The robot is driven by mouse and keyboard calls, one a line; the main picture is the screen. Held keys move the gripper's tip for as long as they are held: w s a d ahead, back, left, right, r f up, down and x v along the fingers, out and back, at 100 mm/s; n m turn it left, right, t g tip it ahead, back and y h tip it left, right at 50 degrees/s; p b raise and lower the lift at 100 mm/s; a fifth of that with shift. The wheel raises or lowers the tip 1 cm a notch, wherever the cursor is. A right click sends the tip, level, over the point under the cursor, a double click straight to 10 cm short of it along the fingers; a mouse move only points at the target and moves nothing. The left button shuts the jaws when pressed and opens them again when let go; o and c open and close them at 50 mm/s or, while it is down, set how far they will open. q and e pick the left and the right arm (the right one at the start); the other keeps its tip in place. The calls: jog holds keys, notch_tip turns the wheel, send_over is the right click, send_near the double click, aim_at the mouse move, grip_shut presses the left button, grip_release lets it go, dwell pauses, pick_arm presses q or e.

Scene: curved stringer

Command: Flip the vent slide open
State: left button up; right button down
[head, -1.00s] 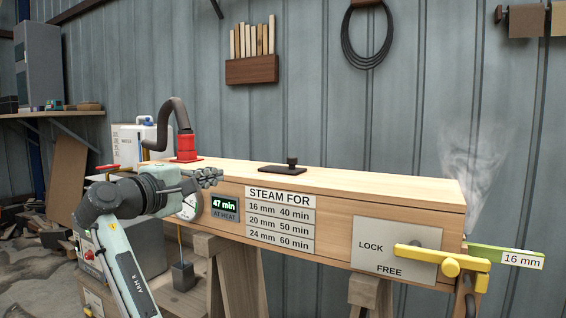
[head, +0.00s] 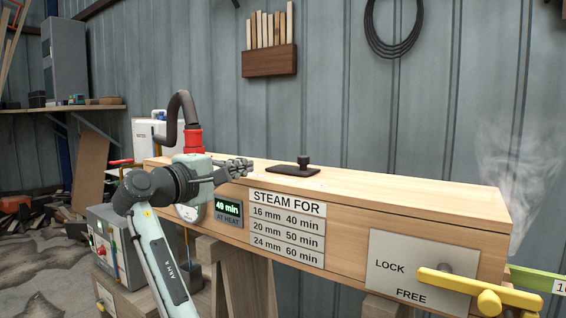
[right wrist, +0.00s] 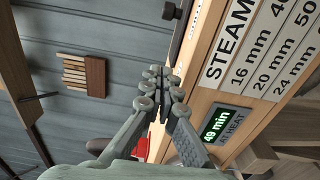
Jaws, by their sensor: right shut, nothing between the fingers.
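The vent slide (head: 293,168) is a dark flat plate with a short upright knob, lying on top of the long wooden steam box (head: 400,190). In the right wrist view its dark plate and knob (right wrist: 172,12) show at the top edge, partly cut off. My right gripper (head: 243,167) is shut and empty, at the box's front top edge, left of the slide and apart from it. Its fingertips also show in the right wrist view (right wrist: 158,74), closed together. My left gripper is not in view. I cannot tell whether the vent hole is covered.
A red fitting with a dark hose (head: 193,140) stands behind my right arm. The box front carries a timer reading 49 min (head: 228,209), a "STEAM FOR" chart (head: 287,230) and a yellow lever (head: 470,287) on a LOCK/FREE plate. Steam rises at the right end.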

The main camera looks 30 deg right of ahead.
aim_at(286, 171)
jog(key=p+x, duration=0.1)
jog(key=x, duration=0.9)
jog(key=shift+p, duration=0.35)
jog(key=shift+s+d, duration=0.85)
jog(key=shift+s, duration=0.1)
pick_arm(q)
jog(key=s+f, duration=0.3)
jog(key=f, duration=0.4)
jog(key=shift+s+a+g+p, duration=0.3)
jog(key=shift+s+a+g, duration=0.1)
pick_arm(e)
jog(key=shift+s+d, duration=0.4)
jog(key=shift+s, duration=0.2)
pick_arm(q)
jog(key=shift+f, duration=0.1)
